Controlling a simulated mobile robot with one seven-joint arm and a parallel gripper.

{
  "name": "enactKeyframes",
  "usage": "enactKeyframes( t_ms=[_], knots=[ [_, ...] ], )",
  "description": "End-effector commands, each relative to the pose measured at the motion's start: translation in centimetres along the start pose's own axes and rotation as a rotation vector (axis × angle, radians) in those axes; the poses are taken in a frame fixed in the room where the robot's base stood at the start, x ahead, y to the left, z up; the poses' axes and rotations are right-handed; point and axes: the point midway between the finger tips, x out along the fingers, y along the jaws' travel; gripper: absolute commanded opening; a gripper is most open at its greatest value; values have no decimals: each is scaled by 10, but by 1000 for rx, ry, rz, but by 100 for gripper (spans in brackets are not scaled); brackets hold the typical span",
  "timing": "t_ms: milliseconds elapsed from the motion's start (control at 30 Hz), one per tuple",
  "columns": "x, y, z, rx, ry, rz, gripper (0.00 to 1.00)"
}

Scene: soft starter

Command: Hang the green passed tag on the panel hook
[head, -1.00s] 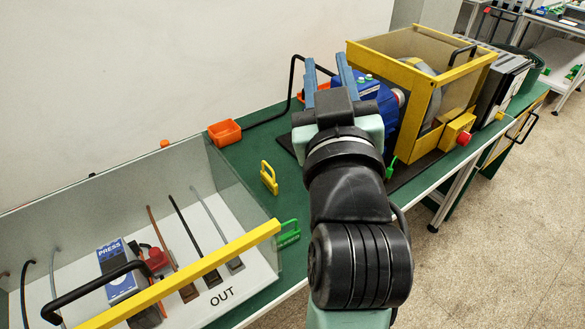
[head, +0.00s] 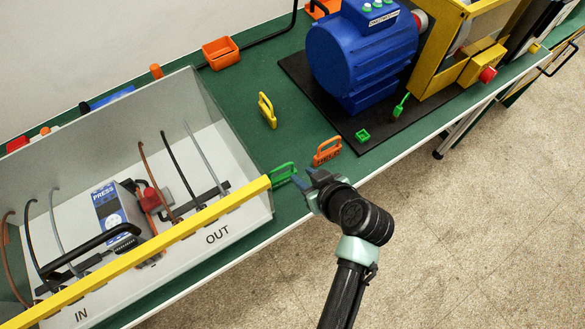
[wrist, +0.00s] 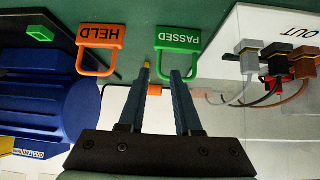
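The green PASSED tag (head: 283,173) stands on the green bench beside the right end of the clear-walled panel box (head: 252,205). In the wrist view the green tag (wrist: 180,42) shows its lettering and loop handle, just beyond the right fingertip. My gripper (head: 307,178) is open and empty, just right of the green tag in the head view. In the wrist view my gripper (wrist: 158,76) has its two blue fingers apart with nothing between them. I cannot make out the panel hook in either view.
An orange HELD tag (head: 327,152) stands close to the green tag. A yellow tag (head: 267,110) stands farther back. A blue motor (head: 360,55) sits on a black mat (head: 335,118) at the upper right. Curved cables and a yellow bar (head: 150,260) are at the box.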

Motion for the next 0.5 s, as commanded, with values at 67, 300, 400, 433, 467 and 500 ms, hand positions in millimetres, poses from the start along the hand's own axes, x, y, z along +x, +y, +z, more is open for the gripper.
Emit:
enactKeyframes(
  t_ms=[67, 300, 400, 433, 467, 500],
  knots=[
    [17, 0, 4, -2, 0, -1, 32],
    [46, 0, 2, -2, 1, 0, 32],
    [53, 0, 1, -1, 0, 1, 32],
    [54, 0, 1, -1, 0, 1, 32],
    [55, 0, 1, -1, 0, 1, 32],
    [57, 0, 0, -2, 0, 1, 32]
  ],
)
